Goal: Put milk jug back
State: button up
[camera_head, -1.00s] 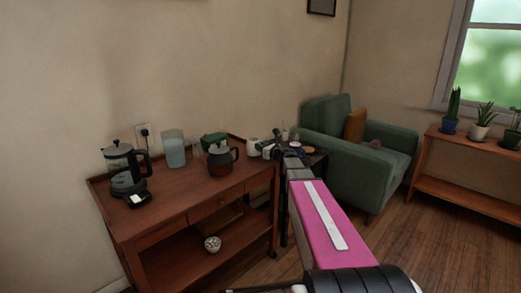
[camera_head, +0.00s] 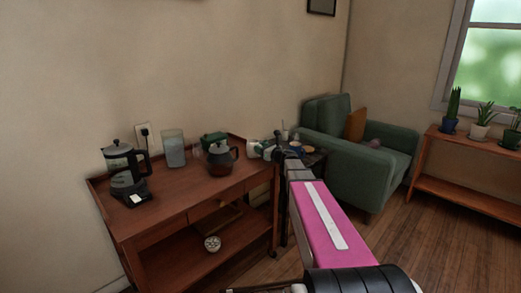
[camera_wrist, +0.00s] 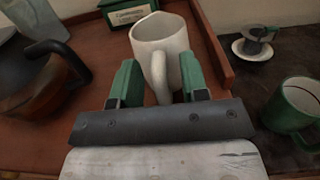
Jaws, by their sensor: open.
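The white milk jug (camera_wrist: 160,35) stands upright on the wooden cart, close to its raised right edge, with its handle (camera_wrist: 158,75) toward my gripper. In the head view the jug (camera_head: 253,149) shows small at the cart's right end, partly behind my gripper. My gripper (camera_wrist: 160,83) is open. Its two green fingers stand on either side of the jug's handle, close to the jug's body. I cannot tell whether either finger touches it.
A dark teapot (camera_head: 221,159), glass pitcher (camera_head: 174,149), green box (camera_head: 213,139) and coffee maker (camera_head: 124,170) stand on the cart (camera_head: 175,198). Right of it, a dark side table (camera_wrist: 263,78) holds a cup on a saucer (camera_wrist: 252,48) and a green mug (camera_wrist: 294,105). A green armchair (camera_head: 345,168) stands beyond.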

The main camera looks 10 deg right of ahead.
jog(key=v, duration=1.1)
jog(key=s+a+f+n+g, duration=0.1)
jog(key=a+f+n, duration=0.1)
jog(key=s+a+f+n+g, duration=0.3)
jog(key=s+a+f+n, duration=0.1)
jog(key=n, duration=0.1)
jog(key=s+a+f+n+g+h, duration=0.45)
jog(key=s+f+n+g, duration=0.35)
jog(key=s+f+n, duration=0.4)
jog(key=s+d+f+n+g+h, duration=0.2)
jog(key=s+d+f+n+h, duration=0.1)
jog(key=s+n+h, duration=0.3)
jog(key=s+n, duration=0.2)
jog(key=n, duration=0.1)
jog(key=shift+s+d+n+g, duration=0.25)
jog(key=shift+d+n+g, duration=0.05)
jog(key=shift+d+n, duration=0.1)
